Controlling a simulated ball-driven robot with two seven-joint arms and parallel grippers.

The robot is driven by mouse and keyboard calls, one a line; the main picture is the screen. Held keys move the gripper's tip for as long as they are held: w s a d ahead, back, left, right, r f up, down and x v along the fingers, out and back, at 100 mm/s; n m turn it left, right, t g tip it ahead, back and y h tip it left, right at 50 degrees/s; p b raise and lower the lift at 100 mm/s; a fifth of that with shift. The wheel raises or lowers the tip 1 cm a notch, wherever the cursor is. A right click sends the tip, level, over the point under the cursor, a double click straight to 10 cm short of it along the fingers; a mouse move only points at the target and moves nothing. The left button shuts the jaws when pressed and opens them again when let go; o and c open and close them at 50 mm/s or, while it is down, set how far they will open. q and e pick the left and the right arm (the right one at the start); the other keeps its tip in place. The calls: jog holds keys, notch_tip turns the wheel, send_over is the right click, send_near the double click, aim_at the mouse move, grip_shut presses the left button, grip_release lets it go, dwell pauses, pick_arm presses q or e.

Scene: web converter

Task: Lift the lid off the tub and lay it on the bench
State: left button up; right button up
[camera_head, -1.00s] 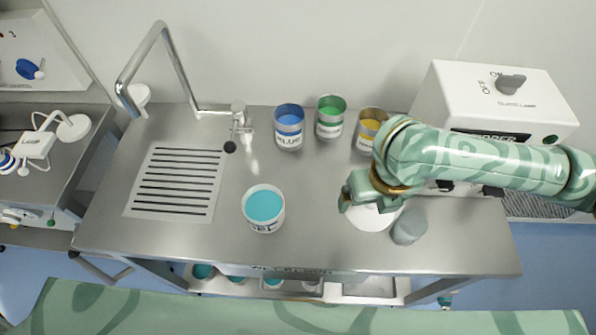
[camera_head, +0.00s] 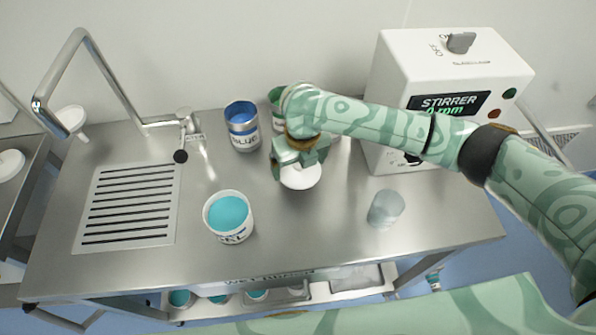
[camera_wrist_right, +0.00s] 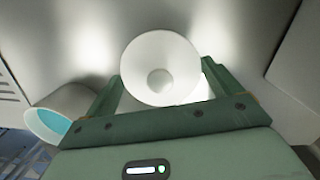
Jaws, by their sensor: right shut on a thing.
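My right gripper (camera_head: 299,160) is shut on a white round lid (camera_head: 302,178) and holds it over the middle of the bench (camera_head: 290,225). In the right wrist view the lid (camera_wrist_right: 180,62) shows as a white disc with a smaller round part at its centre, between the green fingers (camera_wrist_right: 160,90). I cannot tell whether it touches the bench. A white tub (camera_head: 231,233) with teal contents stands open, to the left and nearer. It also shows in the right wrist view (camera_wrist_right: 45,127), at lower left. My left gripper is out of view.
A blue tin (camera_head: 243,139) and a green tin (camera_head: 275,97) stand behind my right gripper. A clear beaker (camera_head: 386,209) stands to the right. The stirrer box (camera_head: 400,75) is at back right. A tap (camera_head: 75,60) and a slotted drain (camera_head: 128,206) are at left. The front middle is clear.

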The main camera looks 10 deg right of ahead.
aim_at(298, 171)
jog(key=f, duration=0.2)
jog(key=f+b, duration=0.1)
jog(key=shift+w+a+f, duration=0.1)
jog(key=shift+w+f, duration=0.1)
jog(key=shift+f, duration=0.2)
jog(key=shift+r, duration=0.1)
jog(key=o, duration=0.8)
jog(key=r+p, duration=0.1)
jog(key=r, duration=0.3)
jog(key=s+r+p, duration=0.1)
jog(key=r, duration=0.3)
jog(key=r+p, duration=0.2)
jog(key=r, duration=0.2)
jog(key=shift+s+d, duration=0.2)
